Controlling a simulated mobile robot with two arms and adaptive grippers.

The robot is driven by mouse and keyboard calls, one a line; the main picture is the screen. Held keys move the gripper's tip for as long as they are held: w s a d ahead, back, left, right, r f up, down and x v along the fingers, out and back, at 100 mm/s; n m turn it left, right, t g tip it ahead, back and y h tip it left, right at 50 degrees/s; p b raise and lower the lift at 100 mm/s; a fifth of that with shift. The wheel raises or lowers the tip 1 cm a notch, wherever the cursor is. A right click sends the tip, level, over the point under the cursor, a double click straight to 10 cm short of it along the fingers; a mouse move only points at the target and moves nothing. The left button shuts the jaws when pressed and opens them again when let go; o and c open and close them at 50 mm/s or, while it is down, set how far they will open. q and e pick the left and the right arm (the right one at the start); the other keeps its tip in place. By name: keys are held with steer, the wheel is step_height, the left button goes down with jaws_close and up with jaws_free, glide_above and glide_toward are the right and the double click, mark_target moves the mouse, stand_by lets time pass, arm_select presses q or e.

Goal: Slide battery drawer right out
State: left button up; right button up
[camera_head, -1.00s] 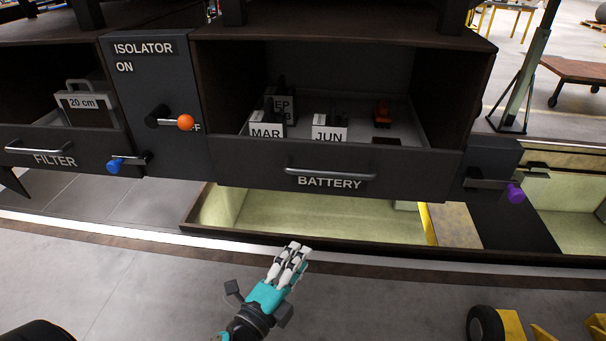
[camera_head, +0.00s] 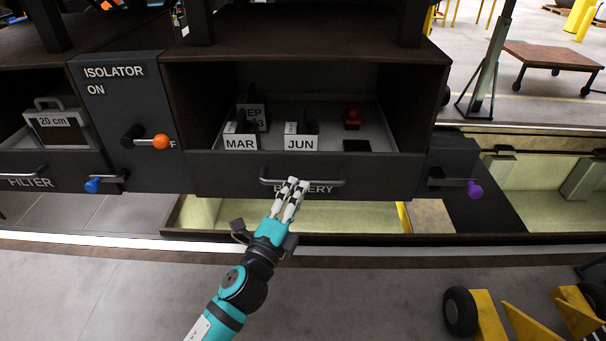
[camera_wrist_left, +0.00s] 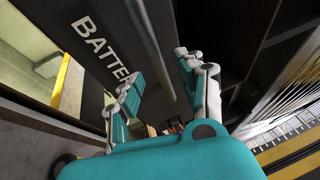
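The dark battery drawer (camera_head: 225,177) has a metal bar handle (camera_head: 325,183) and a BATTERY label, partly hidden behind my fingers. It also shows in the left wrist view (camera_wrist_left: 100,75). Inside it stand MAR (camera_head: 240,142), JUN (camera_head: 300,143) and SEP (camera_head: 256,115) blocks and a small orange-red piece (camera_head: 352,117). My left gripper (camera_head: 291,184) is at the handle. In the left wrist view its fingers (camera_wrist_left: 158,80) are apart, with the handle bar (camera_wrist_left: 150,45) showing between them. I cannot tell whether they touch it. My right gripper is not in view.
An isolator panel (camera_head: 105,115) with an orange-knobbed lever (camera_head: 160,142) stands left of the drawer. A blue-knobbed latch (camera_head: 93,185) and a purple-knobbed latch (camera_head: 474,189) flank the drawer. The filter drawer (camera_head: 30,182) is far left. Open floor lies in front.

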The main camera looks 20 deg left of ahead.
arm_select(q)
steer(key=shift+p+x, duration=0.35)
steer(key=shift+x, duration=1.65)
steer(key=shift+c, duration=0.5)
jaws_close()
steer(key=shift+f, duration=0.1)
